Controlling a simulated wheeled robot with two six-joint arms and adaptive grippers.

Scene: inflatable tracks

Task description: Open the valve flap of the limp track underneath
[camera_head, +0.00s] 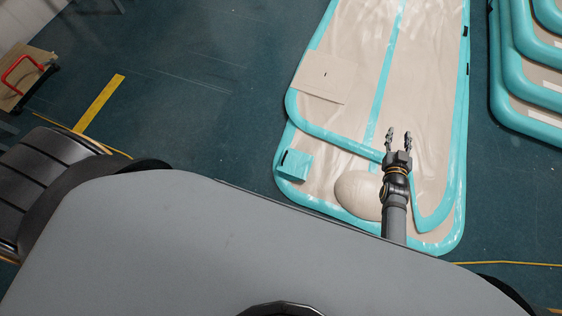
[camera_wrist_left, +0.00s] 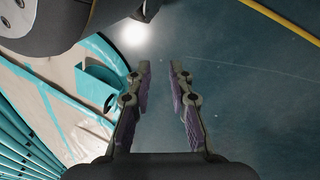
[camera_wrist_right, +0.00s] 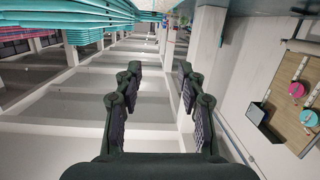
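Two tracks lie on top of each other in the head view. The lower track (camera_head: 447,245) is beige with a teal edge and sticks out at the near end from under the upper track (camera_head: 430,60). A teal flap (camera_head: 296,166) sits at its near left corner; it also shows in the left wrist view (camera_wrist_left: 92,88). I cannot tell whether it is fastened. My left gripper (camera_wrist_left: 160,68) is open and empty above the floor, apart from the flap; the head view does not show it. My right gripper (camera_head: 399,137) is open and empty above the tracks, also in the right wrist view (camera_wrist_right: 159,68).
A rounded beige bulge (camera_head: 357,194) lies near the lower track's near end. A beige square patch (camera_head: 322,76) is on the upper track. More teal-edged tracks (camera_head: 530,75) are stacked at the right. A wooden item with a red handle (camera_head: 22,75) stands far left. The floor left of the tracks is clear.

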